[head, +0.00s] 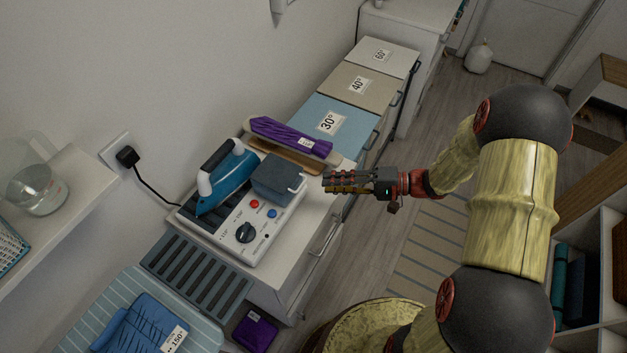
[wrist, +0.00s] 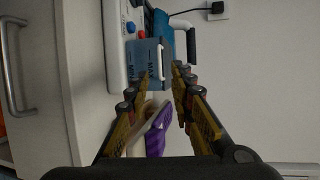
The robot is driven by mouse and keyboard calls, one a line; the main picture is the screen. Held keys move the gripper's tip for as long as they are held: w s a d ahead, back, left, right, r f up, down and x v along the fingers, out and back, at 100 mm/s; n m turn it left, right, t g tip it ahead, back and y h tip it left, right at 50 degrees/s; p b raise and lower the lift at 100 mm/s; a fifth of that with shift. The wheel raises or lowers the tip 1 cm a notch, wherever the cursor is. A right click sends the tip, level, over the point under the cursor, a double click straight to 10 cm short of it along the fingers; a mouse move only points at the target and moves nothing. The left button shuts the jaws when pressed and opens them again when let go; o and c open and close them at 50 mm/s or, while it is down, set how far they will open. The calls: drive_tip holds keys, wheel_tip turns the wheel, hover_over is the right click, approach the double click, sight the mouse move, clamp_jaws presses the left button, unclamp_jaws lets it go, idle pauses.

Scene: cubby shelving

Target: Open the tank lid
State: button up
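The ironing station (head: 245,232) stands on the white cabinet, with a blue steam iron (head: 228,180) on its left. The dark blue-grey tank (head: 275,177) sits at its right end, and a pale handle (head: 297,187) shows on the side towards my gripper. In the wrist view the tank (wrist: 143,54) carries MAX and MIN marks, with the white handle (wrist: 161,62) along one edge. My gripper (head: 325,182) is right of the tank, apart from it in the head view. Its fingers (wrist: 166,76) are open and empty, pointing at the handle side.
A sleeve board with purple cloth (head: 290,137) lies close behind the tank. Bins marked 30° (head: 338,118), 40° (head: 356,82) and 60° (head: 385,52) stand farther back. A black cord (head: 152,185) runs to the wall plug. Floor right of the cabinet is clear.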

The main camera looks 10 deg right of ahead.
drive_tip(key=b+x, duration=0.1)
drive_tip(key=x, duration=0.6)
drive_tip(key=shift+a, duration=0.35)
drive_tip(key=shift+w, duration=0.1)
drive_tip(key=shift+c, duration=1.2)
clamp_jaws()
drive_tip(key=shift+f, duration=0.1)
